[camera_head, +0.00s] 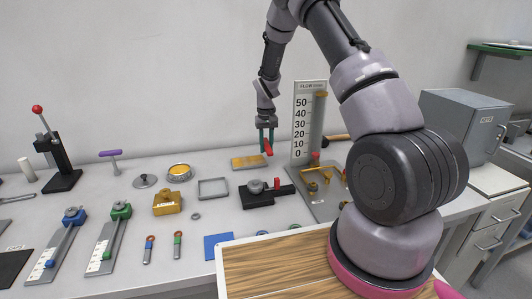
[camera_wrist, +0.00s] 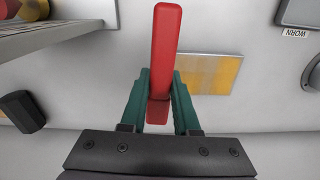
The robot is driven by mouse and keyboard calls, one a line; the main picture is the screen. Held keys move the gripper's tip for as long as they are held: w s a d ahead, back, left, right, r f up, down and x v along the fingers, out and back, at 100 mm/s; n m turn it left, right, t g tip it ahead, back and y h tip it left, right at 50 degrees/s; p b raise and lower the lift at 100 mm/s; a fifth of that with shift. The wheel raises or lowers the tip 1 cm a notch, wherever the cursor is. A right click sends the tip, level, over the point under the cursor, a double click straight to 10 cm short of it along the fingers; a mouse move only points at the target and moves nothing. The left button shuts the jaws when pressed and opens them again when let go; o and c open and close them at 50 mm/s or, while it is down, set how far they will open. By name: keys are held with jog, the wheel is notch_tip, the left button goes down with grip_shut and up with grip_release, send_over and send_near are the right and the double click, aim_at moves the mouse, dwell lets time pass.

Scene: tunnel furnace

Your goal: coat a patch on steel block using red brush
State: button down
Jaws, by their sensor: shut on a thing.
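My gripper (camera_head: 266,133) has green fingers and is shut on the red brush (camera_head: 267,149), above the back of the table. In the wrist view, the red brush (camera_wrist: 166,45) sticks out beyond the fingers (camera_wrist: 160,100). A flat block (camera_head: 248,161) with a yellow-orange top, which looks like the steel block, lies on the table just left of and below the brush. It also shows in the wrist view (camera_wrist: 208,75), to the right of the brush.
A round dish with yellow content (camera_head: 179,171), a grey square frame (camera_head: 213,188) and a black fixture with a red part (camera_head: 262,193) stand nearby. An upright flow scale (camera_head: 309,120) rises right of my gripper. A wooden board (camera_head: 275,265) is in front.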

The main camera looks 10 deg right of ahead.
aim_at(266, 143)
jog(key=shift+r, duration=2.25)
jog(key=shift+a, duration=0.15)
